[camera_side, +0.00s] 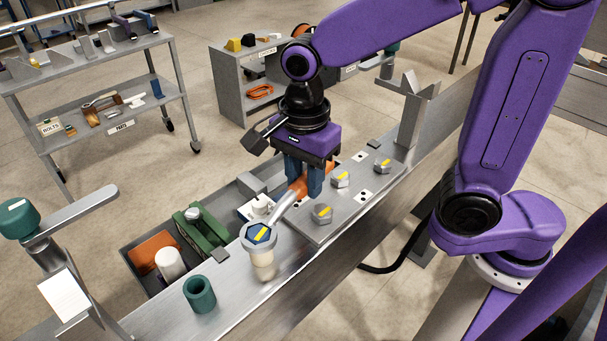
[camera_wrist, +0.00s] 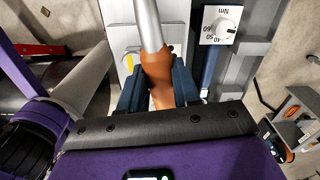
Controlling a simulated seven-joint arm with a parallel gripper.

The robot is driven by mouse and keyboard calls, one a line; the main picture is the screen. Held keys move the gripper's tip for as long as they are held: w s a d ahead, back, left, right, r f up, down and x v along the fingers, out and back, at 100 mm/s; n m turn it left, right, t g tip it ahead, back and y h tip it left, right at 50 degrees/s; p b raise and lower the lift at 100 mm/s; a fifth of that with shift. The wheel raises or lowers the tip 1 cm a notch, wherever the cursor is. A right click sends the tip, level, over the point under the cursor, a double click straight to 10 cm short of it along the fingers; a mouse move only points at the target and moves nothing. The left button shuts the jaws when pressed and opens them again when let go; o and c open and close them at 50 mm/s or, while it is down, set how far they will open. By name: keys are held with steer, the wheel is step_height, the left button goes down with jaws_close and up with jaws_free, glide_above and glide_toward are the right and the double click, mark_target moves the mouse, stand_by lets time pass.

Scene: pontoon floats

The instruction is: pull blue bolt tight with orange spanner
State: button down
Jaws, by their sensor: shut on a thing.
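The spanner has an orange handle (camera_side: 299,187) and a grey shaft (camera_side: 284,205) that runs down-left to its head. The blue bolt (camera_side: 257,234), with a yellow stripe on top, stands on a pale post. The spanner's grey head appears to sit around it; how deep it sits I cannot tell. My gripper (camera_side: 304,183) is shut on the orange handle, fingers pointing down. In the wrist view the handle (camera_wrist: 158,72) lies between my two dark blue fingers (camera_wrist: 158,90), and the shaft runs away to the top. The blue bolt is out of the wrist view.
Grey bolts with yellow marks (camera_side: 322,214) stand on a plate close right of the spanner. A teal cup (camera_side: 199,294) stands on the front of the beam. A tray (camera_side: 142,277) with a green tool and white cylinder lies behind. A dial marked Nm (camera_wrist: 221,27) is near my fingers.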

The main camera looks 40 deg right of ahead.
steer(key=shift+s, duration=0.15)
steer(key=shift+s+m, duration=0.25)
steer(key=shift+m, duration=0.15)
steer(key=shift+s, duration=0.2)
steer(key=shift+s+m, duration=0.3)
steer(key=shift+m, duration=0.2)
steer(key=shift+s+m, duration=0.7)
stand_by(0.6)
steer(key=shift+w, duration=0.1)
steer(key=shift+w+n, duration=0.45)
steer(key=shift+n, duration=0.15)
steer(key=shift+r, duration=0.1)
